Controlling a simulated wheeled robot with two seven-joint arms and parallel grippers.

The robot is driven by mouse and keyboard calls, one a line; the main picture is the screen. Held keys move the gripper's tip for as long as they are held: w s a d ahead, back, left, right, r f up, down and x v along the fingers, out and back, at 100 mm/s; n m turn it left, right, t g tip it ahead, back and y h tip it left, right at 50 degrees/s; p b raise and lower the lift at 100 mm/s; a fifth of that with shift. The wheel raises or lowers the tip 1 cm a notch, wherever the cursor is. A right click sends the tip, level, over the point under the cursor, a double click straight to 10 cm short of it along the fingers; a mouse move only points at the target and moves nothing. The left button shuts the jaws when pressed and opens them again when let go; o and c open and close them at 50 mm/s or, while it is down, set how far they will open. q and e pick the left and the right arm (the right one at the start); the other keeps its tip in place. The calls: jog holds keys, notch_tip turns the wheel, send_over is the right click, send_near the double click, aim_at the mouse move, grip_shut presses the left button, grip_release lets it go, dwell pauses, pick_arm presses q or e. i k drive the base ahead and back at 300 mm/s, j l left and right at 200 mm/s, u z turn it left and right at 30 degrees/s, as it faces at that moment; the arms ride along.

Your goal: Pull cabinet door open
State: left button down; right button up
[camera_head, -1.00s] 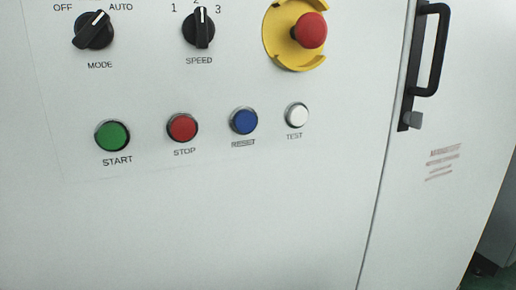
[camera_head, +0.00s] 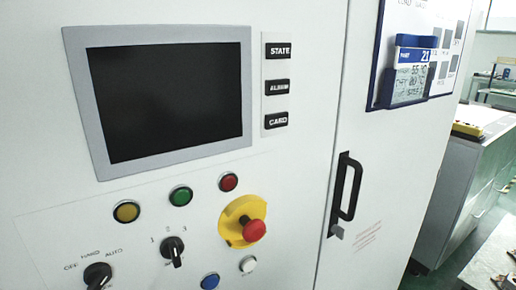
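The white cabinet door (camera_head: 375,185) is on the right of the cabinet front and looks shut, with a thin dark seam along its left edge. Its black bar handle (camera_head: 352,188) stands upright near that seam. A small grey knob or latch (camera_head: 337,232) sits at the handle's lower end. Neither of my grippers shows in the head view, and nothing is touching the handle.
Left of the door is a panel with a dark screen (camera_head: 170,100), a red emergency stop (camera_head: 253,229) on yellow, and several buttons and selectors. A grey machine or bench (camera_head: 465,175) stands beyond at right.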

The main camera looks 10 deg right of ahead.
aim_at(387, 158)
jog(key=z, duration=0.4)
jog(key=l+z, duration=0.15)
jog(key=z, duration=0.25)
jog(key=l+z, duration=0.15)
jog(key=z, duration=0.25)
jog(key=k, duration=0.05)
